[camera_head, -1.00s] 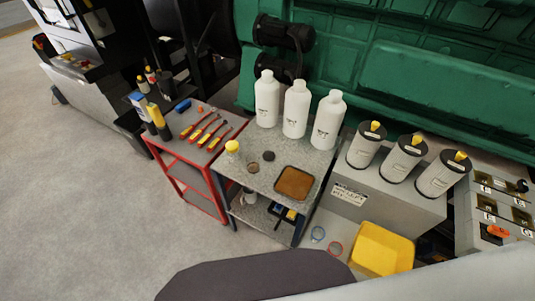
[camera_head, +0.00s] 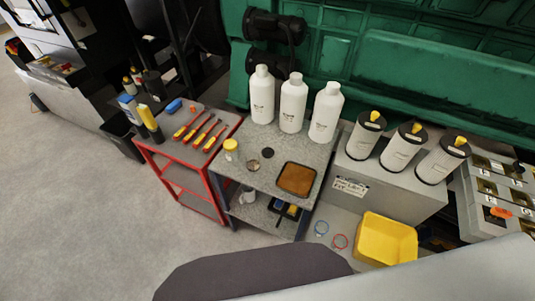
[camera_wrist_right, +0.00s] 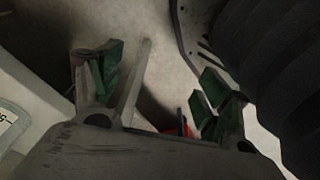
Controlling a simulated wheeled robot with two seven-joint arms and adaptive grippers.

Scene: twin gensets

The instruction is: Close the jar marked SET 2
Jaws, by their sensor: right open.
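A small jar with a yellow lid (camera_head: 231,149) stands on the grey bench (camera_head: 237,181) near its left edge. To its right is a small open-looking jar (camera_head: 253,165), seen from above. A dark round lid (camera_head: 268,153) lies flat just behind and right of that jar, apart from it. No SET 2 marking can be read at this size. My right gripper (camera_wrist_right: 155,95) shows in the right wrist view with its green-padded fingers wide apart and nothing between them. Neither gripper shows in the head view.
Three white bottles (camera_head: 292,103) stand at the bench's back, and a brown tray (camera_head: 297,179) lies at its right. A red cart (camera_head: 181,152) with screwdrivers stands left. Three filters (camera_head: 401,150) stand on a grey box at right; a yellow bin (camera_head: 386,240) is on the floor.

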